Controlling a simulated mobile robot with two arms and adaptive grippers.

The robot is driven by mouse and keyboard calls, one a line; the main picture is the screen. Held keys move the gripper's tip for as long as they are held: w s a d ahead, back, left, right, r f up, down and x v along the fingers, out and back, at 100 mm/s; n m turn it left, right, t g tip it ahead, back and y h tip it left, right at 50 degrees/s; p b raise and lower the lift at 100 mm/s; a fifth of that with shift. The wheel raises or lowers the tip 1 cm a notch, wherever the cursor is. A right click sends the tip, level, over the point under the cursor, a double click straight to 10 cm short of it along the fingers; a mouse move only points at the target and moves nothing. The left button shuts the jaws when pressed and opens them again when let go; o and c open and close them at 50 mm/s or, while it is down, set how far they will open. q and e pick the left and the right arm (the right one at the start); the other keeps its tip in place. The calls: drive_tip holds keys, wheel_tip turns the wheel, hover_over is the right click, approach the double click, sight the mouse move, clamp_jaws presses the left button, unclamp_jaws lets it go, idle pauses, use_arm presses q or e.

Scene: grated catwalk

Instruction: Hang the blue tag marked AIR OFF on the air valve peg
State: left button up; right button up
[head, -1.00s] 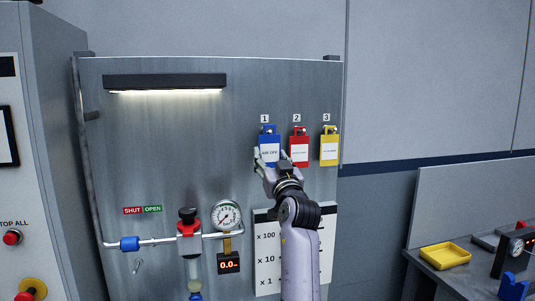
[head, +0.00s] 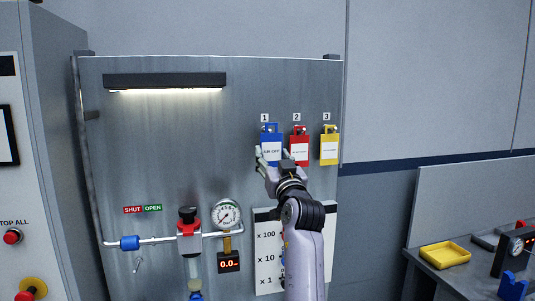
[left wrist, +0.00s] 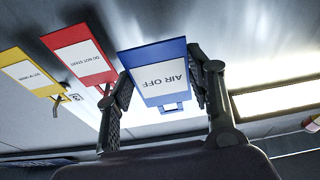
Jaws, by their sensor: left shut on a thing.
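The blue tag (head: 271,145) with a white AIR OFF label is at the board's upper right, under number 1. My left gripper (head: 272,156) is shut on it from below, one finger at each side. In the left wrist view the blue tag (left wrist: 160,72) sits between the two fingers, its loop clear to see; I cannot tell whether the loop still touches its peg. A small metal peg (head: 137,263) sticks out at lower left of the board, below the blue pipe fitting (head: 129,243). My right gripper is not in view.
A red tag (head: 299,150) hangs close beside the blue one, and a yellow tag (head: 329,149) beyond it. The valve (head: 189,230), gauge (head: 227,215) and display (head: 229,262) stand out lower down. The board's middle is clear. A yellow tray (head: 445,255) is on the right bench.

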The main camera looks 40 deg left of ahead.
use_arm(q)
drive_tip(key=shift+s+d, duration=0.25)
drive_tip(key=shift+d, duration=0.1)
drive_tip(key=shift+s+d, duration=0.15)
drive_tip(key=shift+s+d+b, duration=0.35)
drive_tip(key=shift+s+d, duration=0.4)
drive_tip(key=shift+d, duration=0.05)
idle(0.5)
